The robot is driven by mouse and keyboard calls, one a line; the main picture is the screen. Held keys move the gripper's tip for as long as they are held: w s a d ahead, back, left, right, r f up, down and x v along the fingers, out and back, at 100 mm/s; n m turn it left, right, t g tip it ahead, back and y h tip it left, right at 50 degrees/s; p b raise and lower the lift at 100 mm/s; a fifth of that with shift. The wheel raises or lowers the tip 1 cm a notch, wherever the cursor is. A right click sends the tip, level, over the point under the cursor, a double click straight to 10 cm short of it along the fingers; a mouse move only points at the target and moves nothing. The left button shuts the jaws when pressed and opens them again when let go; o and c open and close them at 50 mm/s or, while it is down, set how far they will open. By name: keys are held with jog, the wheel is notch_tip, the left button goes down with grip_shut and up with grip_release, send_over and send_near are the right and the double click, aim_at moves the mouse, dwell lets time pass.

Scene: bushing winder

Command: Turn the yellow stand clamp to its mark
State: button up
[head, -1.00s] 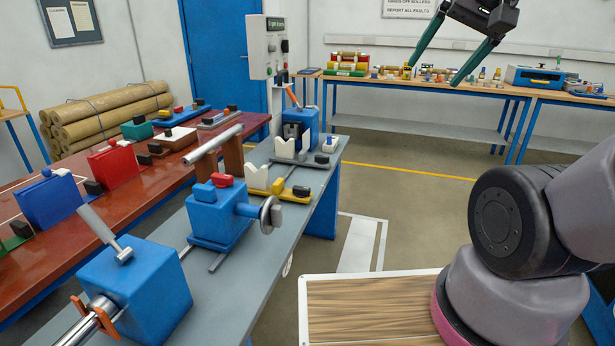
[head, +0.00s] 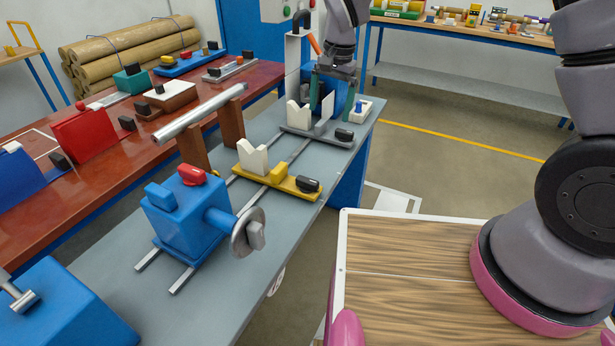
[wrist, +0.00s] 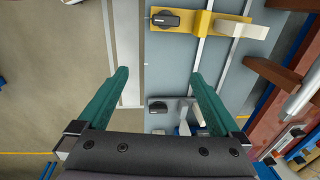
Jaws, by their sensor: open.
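The yellow stand (head: 276,180) sits across the rails of the grey bench and carries a white V-block (head: 252,156). Its black clamp handle (head: 308,184) is on the end nearest the bench's front edge. In the wrist view the yellow stand (wrist: 203,22) is at the top, with the black clamp handle (wrist: 165,18) lying along the stand's length. I cannot clearly make out its mark. My gripper (head: 332,106) is open and empty, pointing down above the far grey stand. In the wrist view its teal fingers (wrist: 160,75) are apart, away from the yellow clamp.
The grey stand (head: 315,138) with its own black handle (head: 344,135) is beyond the yellow one. A blue tailstock (head: 188,215) with a handwheel stands nearer. A silver roller (head: 200,112) on brown supports is to the left. A wooden-topped surface (head: 410,270) is at front right.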

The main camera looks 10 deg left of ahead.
jog(key=h, duration=0.1)
send_near(307, 179)
jog(key=shift+g, duration=0.3)
notch_tip(307, 179, down, 9)
jog(key=shift+w+a+f, duration=0.1)
jog(key=shift+w, duration=0.05)
jog(key=c, duration=1.1)
